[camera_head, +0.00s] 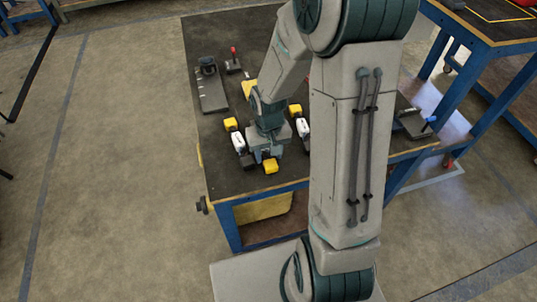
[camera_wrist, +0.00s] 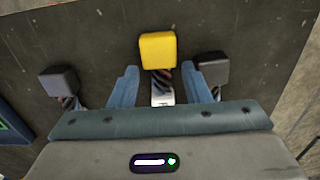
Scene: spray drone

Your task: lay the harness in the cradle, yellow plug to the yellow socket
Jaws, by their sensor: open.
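A harness with a yellow plug (camera_head: 270,166) lies under my gripper, its yellow end toward the table's front edge. In the wrist view the yellow plug (camera_wrist: 157,50) and part of its white body (camera_wrist: 162,97) show. My gripper (camera_wrist: 163,84) is open, with one finger on each side of the harness; I cannot tell whether they touch it. Two similar pieces with white bodies lie to the left (camera_head: 238,143) and right (camera_head: 302,128), yellow ends pointing away. A yellow part (camera_head: 249,88) behind my arm is mostly hidden; I cannot tell whether it belongs to the cradle.
The dark-topped table (camera_head: 222,184) has a blue frame. A grey plate with a dark round part (camera_head: 208,66) stands at back left, beside a red-handled clamp (camera_head: 233,60). A blue-handled fixture (camera_head: 412,122) is at right. Dark blocks (camera_wrist: 58,83) (camera_wrist: 210,68) flank the fingers.

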